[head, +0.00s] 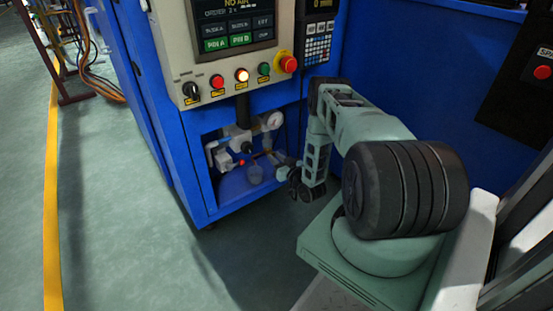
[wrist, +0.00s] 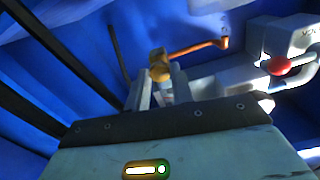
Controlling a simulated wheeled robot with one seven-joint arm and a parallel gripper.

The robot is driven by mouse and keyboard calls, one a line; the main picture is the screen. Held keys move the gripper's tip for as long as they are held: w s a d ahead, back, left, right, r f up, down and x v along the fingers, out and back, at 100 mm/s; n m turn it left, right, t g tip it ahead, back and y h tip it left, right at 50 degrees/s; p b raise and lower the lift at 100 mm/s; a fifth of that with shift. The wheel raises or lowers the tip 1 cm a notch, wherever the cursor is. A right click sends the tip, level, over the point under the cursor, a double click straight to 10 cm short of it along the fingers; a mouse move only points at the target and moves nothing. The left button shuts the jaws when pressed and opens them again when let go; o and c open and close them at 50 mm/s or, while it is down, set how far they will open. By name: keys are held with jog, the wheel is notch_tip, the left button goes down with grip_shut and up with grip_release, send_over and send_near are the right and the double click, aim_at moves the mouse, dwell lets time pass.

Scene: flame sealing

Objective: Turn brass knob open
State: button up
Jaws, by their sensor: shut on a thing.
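The brass knob (wrist: 159,66) shows in the wrist view just past my fingertips, with a copper-coloured rod running from it to the right. My gripper (wrist: 160,85) is shut on the brass knob, its two pale fingers on either side of it. In the head view my gripper (head: 281,163) reaches into the open lower bay of the blue cabinet, beside the air fittings. The knob is too small and covered there to make out clearly.
A round pressure gauge (head: 273,120), a clear bowl (head: 255,174) and white valve blocks sit close around my gripper. A red knob (wrist: 280,65) on a pale valve block is to the right in the wrist view. The control panel (head: 238,45) above reads "NO AIR".

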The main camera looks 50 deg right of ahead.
jog(key=o, duration=1)
jog(key=shift+s, duration=0.1)
jog(key=p+v, duration=0.6)
jog(key=v, duration=1.1)
jog(key=shift+s+a+p, duration=0.1)
jog(key=shift+a+p, duration=0.05)
jog(key=shift+p, duration=0.15)
